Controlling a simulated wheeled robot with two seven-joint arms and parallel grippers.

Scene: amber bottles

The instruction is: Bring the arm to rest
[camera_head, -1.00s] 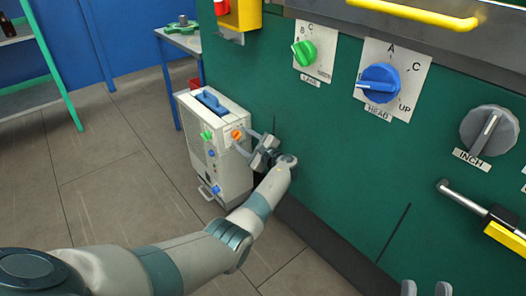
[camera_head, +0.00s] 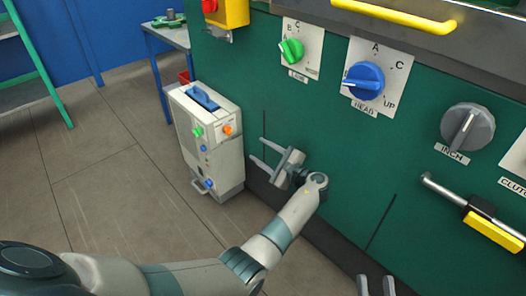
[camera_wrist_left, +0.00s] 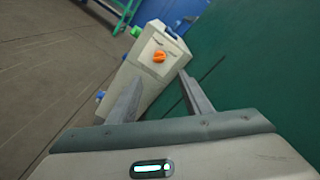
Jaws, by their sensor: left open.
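My left gripper (camera_head: 259,150) is open and empty in the head view. It is in front of the green machine panel (camera_head: 330,180), to the right of a pale box-shaped unit (camera_head: 213,155) on the floor, apart from it. In the left wrist view the open fingers (camera_wrist_left: 159,80) point toward that unit and its orange knob (camera_wrist_left: 159,56), with nothing between them. My right gripper (camera_head: 375,286) shows only as two spaced fingertips at the bottom edge of the head view; the rest is out of frame.
The panel carries a green knob (camera_head: 291,51), a blue knob (camera_head: 364,80), a grey knob (camera_head: 467,129) and a yellow-gripped lever (camera_head: 492,230). A yellow handle (camera_head: 395,14) is above. A small table (camera_head: 168,36) and a green-framed shelf (camera_head: 38,70) stand behind. The floor at left is clear.

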